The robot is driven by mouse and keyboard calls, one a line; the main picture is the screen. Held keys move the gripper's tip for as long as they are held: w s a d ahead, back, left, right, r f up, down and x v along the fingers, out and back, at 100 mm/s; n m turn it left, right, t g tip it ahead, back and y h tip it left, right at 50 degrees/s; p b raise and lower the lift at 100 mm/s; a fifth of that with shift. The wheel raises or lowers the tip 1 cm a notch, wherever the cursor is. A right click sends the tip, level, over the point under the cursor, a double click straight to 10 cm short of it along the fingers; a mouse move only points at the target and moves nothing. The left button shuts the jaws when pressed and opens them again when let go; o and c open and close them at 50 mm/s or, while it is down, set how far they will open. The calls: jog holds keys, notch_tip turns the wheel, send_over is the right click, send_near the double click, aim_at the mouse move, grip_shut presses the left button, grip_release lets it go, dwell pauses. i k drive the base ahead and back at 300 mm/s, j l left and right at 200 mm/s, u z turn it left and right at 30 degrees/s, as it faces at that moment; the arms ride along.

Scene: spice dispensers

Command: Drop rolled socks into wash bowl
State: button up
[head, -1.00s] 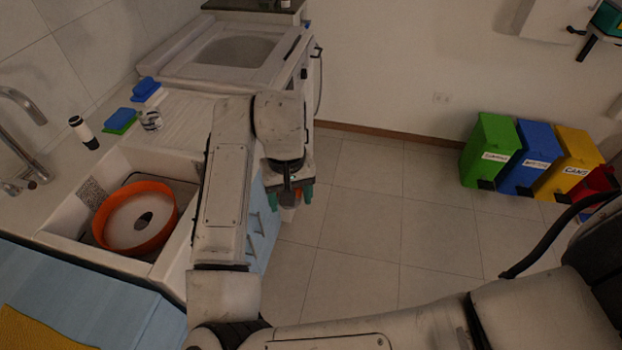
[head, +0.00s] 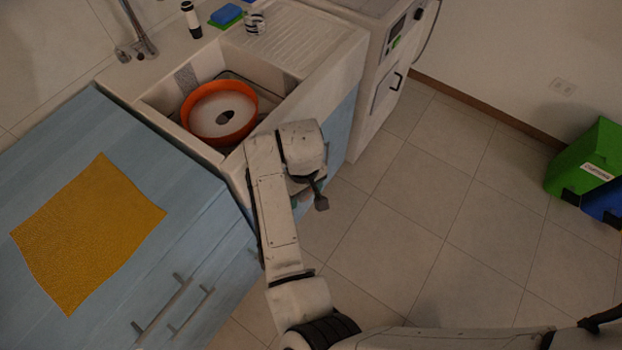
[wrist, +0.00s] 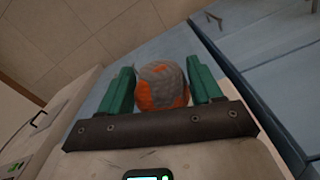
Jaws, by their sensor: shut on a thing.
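A rolled pair of grey and orange socks (wrist: 163,87) sits between the teal fingers of my gripper (wrist: 160,66) in the wrist view. The gripper is shut on it. In the head view my wrist hangs beside the sink's front, over the blue cabinet side, and only a bit of teal finger shows; the socks are hidden there. The orange wash bowl (head: 253,105) stands in the sink, up and left of my gripper. A small dark patch or object shows in the bowl's pale inside; I cannot tell what it is.
The sink (head: 165,97) has raised walls and a tap (head: 142,30) behind. A black-and-white bottle (head: 191,19), a blue sponge (head: 226,13) and a striped item (head: 255,22) stand at the back. A yellow cloth (head: 88,232) lies on the blue counter.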

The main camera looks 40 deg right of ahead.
aim_at(227, 111)
jog(key=i+l+u, duration=0.1)
jog(key=l+u, duration=0.25)
jog(key=l, duration=0.5)
jog(key=l+u, duration=0.3)
jog(key=l, duration=0.55)
